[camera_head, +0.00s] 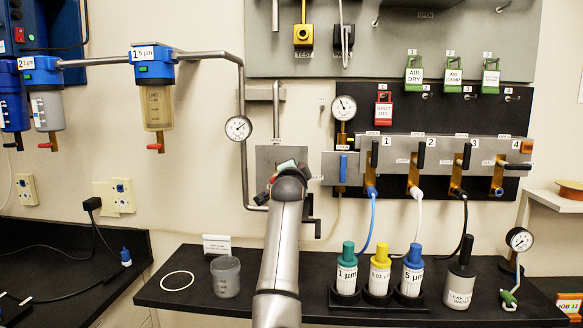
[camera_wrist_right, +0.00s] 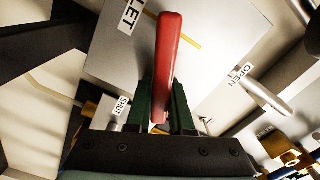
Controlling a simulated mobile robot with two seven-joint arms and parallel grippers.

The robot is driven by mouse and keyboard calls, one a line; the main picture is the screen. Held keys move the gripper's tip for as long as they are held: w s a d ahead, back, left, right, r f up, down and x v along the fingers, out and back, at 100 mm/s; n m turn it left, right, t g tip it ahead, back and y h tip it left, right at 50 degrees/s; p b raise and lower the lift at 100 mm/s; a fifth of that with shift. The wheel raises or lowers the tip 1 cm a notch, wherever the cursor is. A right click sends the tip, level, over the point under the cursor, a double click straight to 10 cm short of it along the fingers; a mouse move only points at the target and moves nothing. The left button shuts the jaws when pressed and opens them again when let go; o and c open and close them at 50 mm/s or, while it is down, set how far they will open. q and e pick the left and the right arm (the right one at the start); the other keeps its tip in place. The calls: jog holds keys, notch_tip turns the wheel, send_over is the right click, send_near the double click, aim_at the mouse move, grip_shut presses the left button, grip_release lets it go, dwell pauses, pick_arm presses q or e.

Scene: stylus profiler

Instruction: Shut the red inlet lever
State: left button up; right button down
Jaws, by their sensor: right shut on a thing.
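The red inlet lever (camera_wrist_right: 167,60) shows in the right wrist view, standing up between the two dark green fingers of my right gripper (camera_wrist_right: 160,112). The gripper is shut on it. A SHUT label (camera_wrist_right: 121,106) is to its left and an OPEN label (camera_wrist_right: 242,76) to its right, and the lever touches neither. In the head view my right gripper (camera_head: 287,165) is at the grey inlet plate (camera_head: 266,155) on the wall. My arm and gripper hide most of the lever there. My left gripper is not in view.
A pipe with a gauge (camera_head: 238,128) runs down left of the plate. The valve panel (camera_head: 450,155) with several black handles is close on the right. Below, the black bench holds a clear beaker (camera_head: 226,277) and capped bottles (camera_head: 380,270).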

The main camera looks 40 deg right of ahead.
jog(key=m, duration=0.1)
jog(key=f+m, duration=0.1)
jog(key=shift+s+d+f+m, duration=0.15)
jog(key=shift+f+m, duration=0.1)
jog(key=shift+m, duration=0.05)
jog(key=shift+s+f+m, duration=0.1)
jog(key=shift+f+m, duration=0.55)
jog(key=shift+m, duration=0.55)
jog(key=shift+f, duration=0.1)
jog(key=c, duration=0.8)
grip_release()
jog(key=b+v, duration=0.2)
jog(key=v, duration=1)
jog(key=shift+s, duration=0.2)
